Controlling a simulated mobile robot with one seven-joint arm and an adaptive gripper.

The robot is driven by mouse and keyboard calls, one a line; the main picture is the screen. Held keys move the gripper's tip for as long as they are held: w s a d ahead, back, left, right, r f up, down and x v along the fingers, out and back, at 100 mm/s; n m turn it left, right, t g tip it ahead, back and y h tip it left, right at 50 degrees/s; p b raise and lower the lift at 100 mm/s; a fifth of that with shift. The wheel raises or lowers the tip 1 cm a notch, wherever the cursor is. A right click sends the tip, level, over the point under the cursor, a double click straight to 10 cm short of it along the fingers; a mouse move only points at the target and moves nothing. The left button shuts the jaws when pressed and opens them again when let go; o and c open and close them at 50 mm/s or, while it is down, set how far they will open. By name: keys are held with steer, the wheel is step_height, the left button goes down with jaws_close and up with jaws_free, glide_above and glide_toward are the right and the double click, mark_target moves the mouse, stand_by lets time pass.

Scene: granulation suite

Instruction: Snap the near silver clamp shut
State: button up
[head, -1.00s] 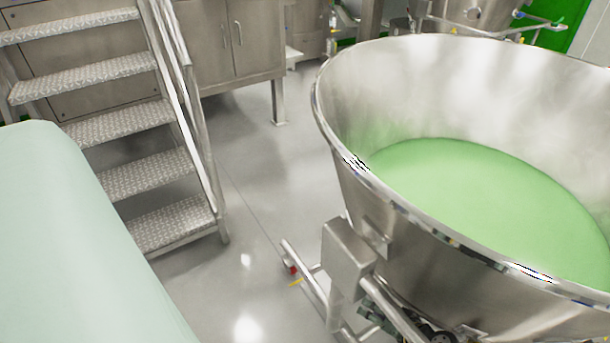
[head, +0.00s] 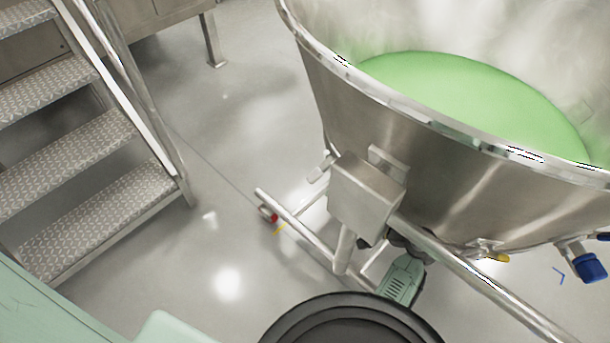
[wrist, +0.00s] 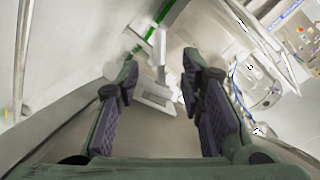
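I cannot make out the near silver clamp for certain in either view. The large steel bowl (head: 440,150) holds green material and fills the right of the head view. Its underside and any outlet below it are hidden. My gripper shows in the wrist view (wrist: 160,72) with its two dark-padded fingers spread apart and nothing held between them. Pale metal parts (wrist: 155,92) appear beyond and between the fingers, too blurred to name.
A steel box (head: 366,198) and tubular frame (head: 480,280) carry the bowl. A blue fitting (head: 583,268) and a small yellow part (head: 498,257) sit under the bowl at right. Steel steps (head: 90,150) stand at left. Grey floor (head: 240,130) lies open between.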

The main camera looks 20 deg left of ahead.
mark_target(318, 179)
steer(key=b+x, duration=0.2)
steer(key=x, duration=0.8)
steer(key=shift+w+a+f, duration=0.1)
steer(key=shift+a, duration=0.1)
steer(key=shift+c, duration=0.5)
jaws_close()
